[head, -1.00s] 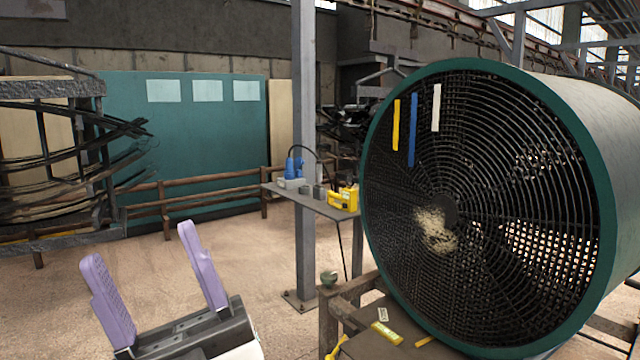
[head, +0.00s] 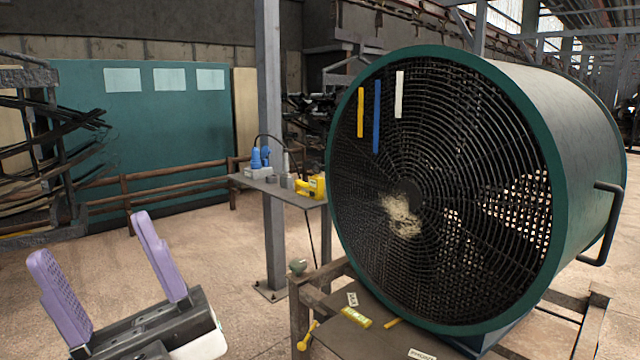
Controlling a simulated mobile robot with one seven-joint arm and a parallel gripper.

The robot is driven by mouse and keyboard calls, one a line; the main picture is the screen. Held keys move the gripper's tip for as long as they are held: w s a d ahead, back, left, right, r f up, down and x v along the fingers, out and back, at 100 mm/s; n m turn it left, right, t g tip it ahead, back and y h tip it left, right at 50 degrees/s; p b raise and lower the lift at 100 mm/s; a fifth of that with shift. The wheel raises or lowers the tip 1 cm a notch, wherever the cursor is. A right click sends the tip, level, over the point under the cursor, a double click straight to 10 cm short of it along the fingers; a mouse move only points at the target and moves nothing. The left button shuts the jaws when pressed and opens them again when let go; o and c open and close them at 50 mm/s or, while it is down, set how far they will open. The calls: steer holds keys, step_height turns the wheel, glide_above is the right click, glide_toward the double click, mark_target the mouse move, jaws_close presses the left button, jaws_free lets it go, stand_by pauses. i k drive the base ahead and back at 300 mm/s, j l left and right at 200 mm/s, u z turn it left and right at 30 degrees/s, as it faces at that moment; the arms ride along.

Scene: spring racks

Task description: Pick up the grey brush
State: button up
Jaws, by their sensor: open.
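I cannot make out a grey brush for sure in the head view. Small grey items (head: 286,181) stand on the narrow shelf by the post, too small to identify. A small grey-green rounded thing (head: 297,267) sits at the left corner of the wooden stand, and I cannot tell what it is. My gripper (head: 91,240) is at the lower left, its two purple fingers spread wide with nothing between them. It appears in front of the bare floor, apart from the shelf and the stand.
A big green drum fan (head: 590,130) fills the right side on a wooden stand (head: 330,330) with yellow tools and labels. A blue tool (head: 260,158) and a yellow tool (head: 311,187) are on the shelf (head: 245,181). A steel post (head: 270,120) rises beside it. Floor at left centre is clear.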

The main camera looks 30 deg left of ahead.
mark_target(285, 151)
steer(key=i+j, duration=0.15)
steer(key=j, duration=0.3)
steer(key=i+j, duration=0.15)
steer(key=j, duration=0.35)
steer(key=i+j, duration=0.15)
steer(key=j, duration=0.3)
steer(key=i+j, duration=0.15)
steer(key=j, duration=0.3)
steer(key=i+j, duration=0.15)
steer(key=j, duration=0.35)
steer(key=i+j, duration=0.15)
steer(key=j, duration=0.3)
steer(key=i+j, duration=0.2)
steer(key=j, duration=0.3)
steer(key=i+j+z, duration=0.1)
steer(key=j, duration=0.35)
steer(key=i+j, duration=0.2)
steer(key=j, duration=0.2)
steer(key=i+j, duration=0.15)
steer(key=j, duration=0.25)
steer(key=i+j, duration=0.2)
steer(key=j, duration=0.15)
steer(key=i+j, duration=0.15)
steer(key=j, duration=0.25)
steer(key=i+j, duration=0.2)
steer(key=j, duration=0.2)
